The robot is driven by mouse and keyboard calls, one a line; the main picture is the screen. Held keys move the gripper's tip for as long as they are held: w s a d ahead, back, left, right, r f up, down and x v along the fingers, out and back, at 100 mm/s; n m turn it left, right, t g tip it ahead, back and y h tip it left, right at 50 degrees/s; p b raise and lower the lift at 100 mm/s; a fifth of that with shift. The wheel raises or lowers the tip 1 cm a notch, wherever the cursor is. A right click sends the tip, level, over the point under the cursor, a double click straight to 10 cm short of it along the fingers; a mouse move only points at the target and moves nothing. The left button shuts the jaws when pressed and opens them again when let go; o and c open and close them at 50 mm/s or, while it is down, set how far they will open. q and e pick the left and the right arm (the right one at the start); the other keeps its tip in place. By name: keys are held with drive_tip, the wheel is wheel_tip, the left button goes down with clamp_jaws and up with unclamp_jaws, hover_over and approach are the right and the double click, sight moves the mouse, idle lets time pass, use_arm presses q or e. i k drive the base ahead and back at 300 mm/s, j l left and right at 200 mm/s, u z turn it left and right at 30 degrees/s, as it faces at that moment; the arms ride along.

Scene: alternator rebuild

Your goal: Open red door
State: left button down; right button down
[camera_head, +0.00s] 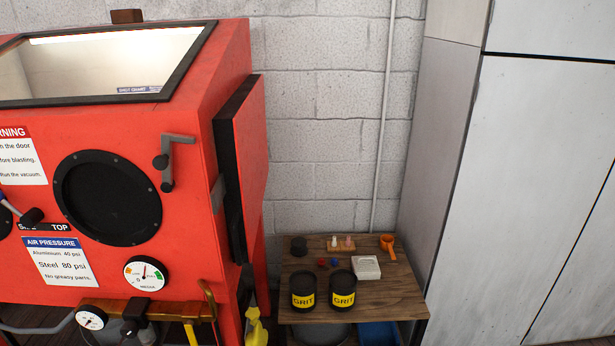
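The red door (253,140) is on the right side of the red blasting cabinet (190,100). It is seen nearly edge-on, with a thick black edge (231,185) facing the cabinet. I cannot tell whether it is fully shut or slightly ajar. A grey bent latch handle (177,139) is on the front of the cabinet near its right corner, beside the round black glove port (107,198). Neither of my grippers can be made out in the head view.
A wooden bench (385,297) with two black grit cans (303,290) and small items stands right of the cabinet, below and beyond the door. A grey cabinet (500,190) is at the far right. A yellow object (256,328) is low beside the bench.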

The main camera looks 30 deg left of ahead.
sight(240, 129)
drive_tip(key=u, duration=1.35)
